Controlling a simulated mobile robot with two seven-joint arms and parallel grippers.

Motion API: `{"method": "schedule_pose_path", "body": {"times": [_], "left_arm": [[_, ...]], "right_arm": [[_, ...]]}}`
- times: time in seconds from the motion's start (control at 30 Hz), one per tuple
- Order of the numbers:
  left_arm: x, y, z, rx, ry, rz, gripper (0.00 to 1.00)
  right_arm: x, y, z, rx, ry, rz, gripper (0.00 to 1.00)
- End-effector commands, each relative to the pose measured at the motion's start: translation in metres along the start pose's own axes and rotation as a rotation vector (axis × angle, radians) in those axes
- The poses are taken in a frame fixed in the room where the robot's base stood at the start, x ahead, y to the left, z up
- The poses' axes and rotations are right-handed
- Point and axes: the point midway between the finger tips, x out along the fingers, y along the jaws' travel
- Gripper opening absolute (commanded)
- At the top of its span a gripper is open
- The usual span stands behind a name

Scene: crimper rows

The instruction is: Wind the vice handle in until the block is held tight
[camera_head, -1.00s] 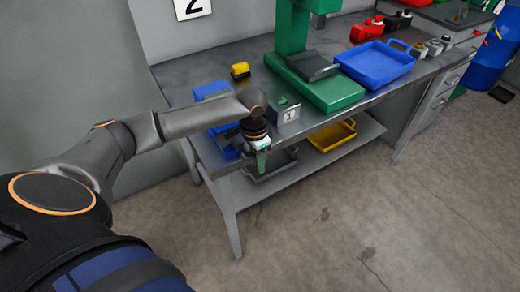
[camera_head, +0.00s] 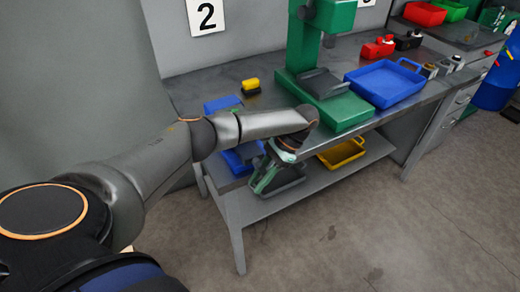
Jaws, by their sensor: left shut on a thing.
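My left arm reaches in from the left, and its gripper (camera_head: 263,181) points down in front of the bench's front edge. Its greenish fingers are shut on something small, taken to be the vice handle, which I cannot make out. Blue parts, probably of the vice (camera_head: 222,104), show on the bench behind my forearm. The rest of the vice, its jaws and the block are hidden by my arm, so I cannot tell whether the jaws touch the block. My right gripper is not in view.
A green press (camera_head: 325,90) stands on the bench (camera_head: 262,73) beside a blue tray (camera_head: 385,82). A yellow-and-black item (camera_head: 250,86) lies behind my arm. A yellow bin (camera_head: 342,153) and a dark bin (camera_head: 285,181) are on the lower shelf. The floor in front is clear.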

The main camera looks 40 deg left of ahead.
Motion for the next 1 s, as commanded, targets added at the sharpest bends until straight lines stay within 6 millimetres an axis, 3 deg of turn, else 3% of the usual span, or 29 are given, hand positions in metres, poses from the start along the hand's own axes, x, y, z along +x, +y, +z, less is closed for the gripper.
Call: {"method": "schedule_pose_path", "body": {"times": [0.6, 0.63, 0.87, 1.0], "left_arm": [[0.0037, 0.0011, 0.0004, 0.001, -0.04, 0.001, 0.0], [0.0038, 0.0011, 0.0004, 0.001, -0.04, 0.001, 0.3], [0.0026, 0.0007, 0.0006, 0.001, -0.039, 0.001, 0.56], [0.002, 0.0004, 0.0008, 0.001, -0.038, 0.001, 0.57]], "right_arm": [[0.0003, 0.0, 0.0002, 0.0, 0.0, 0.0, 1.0], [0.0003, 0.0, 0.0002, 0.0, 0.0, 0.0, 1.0], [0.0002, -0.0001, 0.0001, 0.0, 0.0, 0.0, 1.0], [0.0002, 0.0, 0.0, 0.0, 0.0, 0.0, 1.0]]}}
